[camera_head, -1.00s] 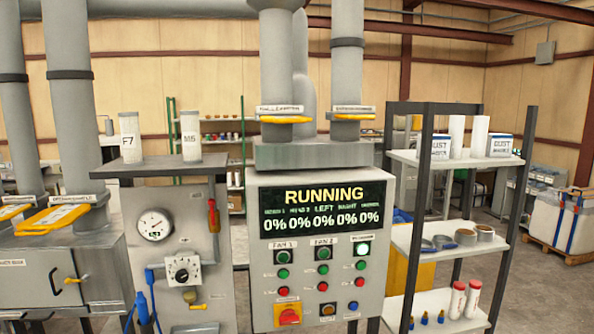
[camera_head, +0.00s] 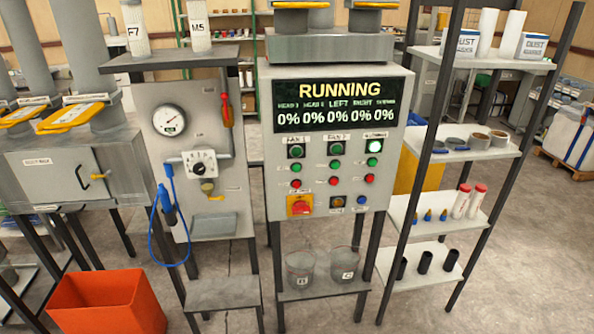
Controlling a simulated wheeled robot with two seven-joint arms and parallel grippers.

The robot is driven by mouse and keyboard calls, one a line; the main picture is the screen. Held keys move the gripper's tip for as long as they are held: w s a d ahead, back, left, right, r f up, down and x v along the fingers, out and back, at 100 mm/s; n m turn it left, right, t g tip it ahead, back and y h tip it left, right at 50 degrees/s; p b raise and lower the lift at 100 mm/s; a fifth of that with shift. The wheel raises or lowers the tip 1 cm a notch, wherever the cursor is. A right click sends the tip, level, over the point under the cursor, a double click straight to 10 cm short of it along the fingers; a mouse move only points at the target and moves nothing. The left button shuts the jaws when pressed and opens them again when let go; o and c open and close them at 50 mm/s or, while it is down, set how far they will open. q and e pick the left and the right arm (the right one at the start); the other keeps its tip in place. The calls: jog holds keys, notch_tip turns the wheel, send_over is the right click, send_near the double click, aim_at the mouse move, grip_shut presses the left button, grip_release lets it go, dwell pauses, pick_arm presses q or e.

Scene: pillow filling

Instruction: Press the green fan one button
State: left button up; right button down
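The control cabinet (camera_head: 335,185) stands upright in the middle of the head view. Its display (camera_head: 340,103) reads RUNNING, with a row of 0% values. Below it are three columns of controls. The right column has a brightly lit green-white lamp (camera_head: 374,147) at the top. Neither of my grippers is in view.
A gauge panel (camera_head: 198,150) with a blue hose is left, an orange bin (camera_head: 106,303) front left, and a shelf rack (camera_head: 484,150) right.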

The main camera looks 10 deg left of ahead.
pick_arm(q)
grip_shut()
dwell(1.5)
